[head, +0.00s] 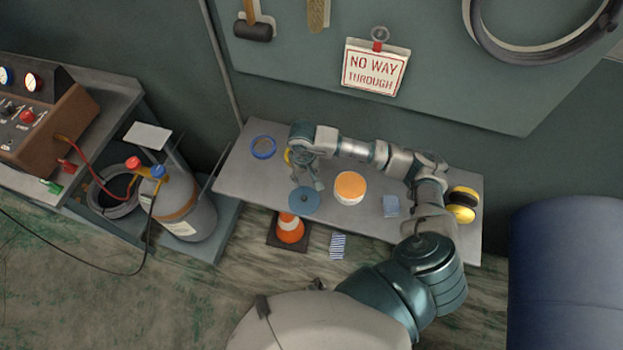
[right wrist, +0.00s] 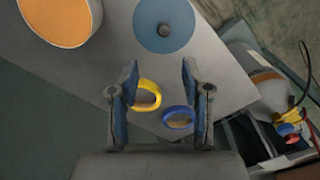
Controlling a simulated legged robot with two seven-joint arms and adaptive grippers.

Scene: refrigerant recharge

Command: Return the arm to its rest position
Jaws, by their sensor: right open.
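My right arm reaches over the grey table (head: 232,165) in the head view. Its gripper (head: 307,182) hangs above the table's left part, near the blue disc (head: 304,200). In the right wrist view the two fingers of the right gripper (right wrist: 160,66) stand wide apart with nothing held between them. A yellow ring (right wrist: 149,88) and a blue ring (right wrist: 178,124) show below the fingers; the blue ring also shows in the head view (head: 263,156). The yellow ring is mostly hidden behind my gripper in the head view. My left gripper is not in view.
A white tub with an orange top (head: 350,186), a light blue block (head: 390,206) and yellow-black ear defenders (head: 461,205) are on the table. A traffic cone (head: 290,229) stands in front. A gas cylinder (head: 186,205) with hoses is left; a blue barrel (head: 570,260) is right.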

